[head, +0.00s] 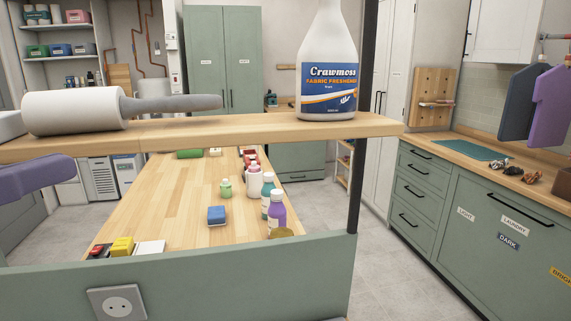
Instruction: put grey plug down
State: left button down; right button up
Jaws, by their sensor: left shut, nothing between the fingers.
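I cannot make out a grey plug in the head view. A grey wall socket (117,303) with a round white centre is on the green front panel (230,287), and nothing is plugged into it. My right gripper is not in view.
A wooden shelf (225,130) crosses in front, bearing a lint roller (75,111) and a Crawmoss spray bottle (328,75). A black post (357,190) stands at right. Below is a wooden table (160,205) with bottles, a blue sponge (217,215) and clear middle room.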

pick_arm(q)
jog(key=s+r+n+y+p, duration=0.1)
jog(key=r+n+y+p, duration=0.4)
jog(key=r+y+p, duration=0.3)
jog(key=s+r+n+y+p, duration=0.2)
jog(key=r+n+y+p, duration=0.4)
jog(key=r+p, duration=1.1)
jog(key=r+y, duration=0.1)
jog(key=y, duration=0.2)
jog(key=shift+s+d+r, duration=0.15)
jog(key=shift+s+r, duration=0.05)
jog(key=shift+s, duration=0.05)
